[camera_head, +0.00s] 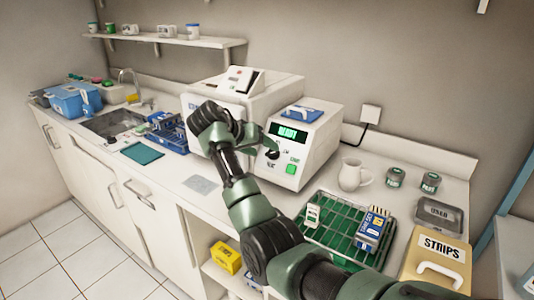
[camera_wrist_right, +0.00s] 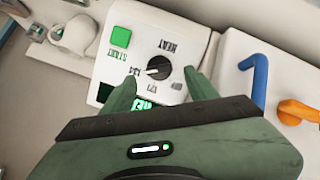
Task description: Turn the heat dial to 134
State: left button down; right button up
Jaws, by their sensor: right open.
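The small white unit (camera_head: 318,140) stands on the counter with a green display (camera_head: 288,133) that reads READY in the head view. Its dark round heat dial (camera_wrist_right: 160,68) shows in the right wrist view, with HEAT printed upside down beside it. The dial's white pointer is turned to the picture's left, toward the label that looks like 134. My right gripper (camera_wrist_right: 160,88) is open, its green fingers spread on either side of the dial. I cannot tell whether they touch it. In the head view the dial (camera_head: 272,154) is partly behind my right gripper (camera_head: 266,145). My left gripper is out of view.
A green START button (camera_head: 291,169) sits beside the dial. A larger white machine (camera_head: 250,95) stands to the left. A white jug (camera_head: 351,174) and a green-lined wire tray (camera_head: 340,228) are to the right. Blue (camera_wrist_right: 258,75) and orange (camera_wrist_right: 298,112) handles show in the wrist view.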

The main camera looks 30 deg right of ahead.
jog(key=v, duration=0.3)
jog(key=shift+s+a+r, duration=0.1)
jog(key=shift+a+r, duration=0.15)
jog(key=shift+a, duration=0.05)
jog(key=shift+r, duration=0.1)
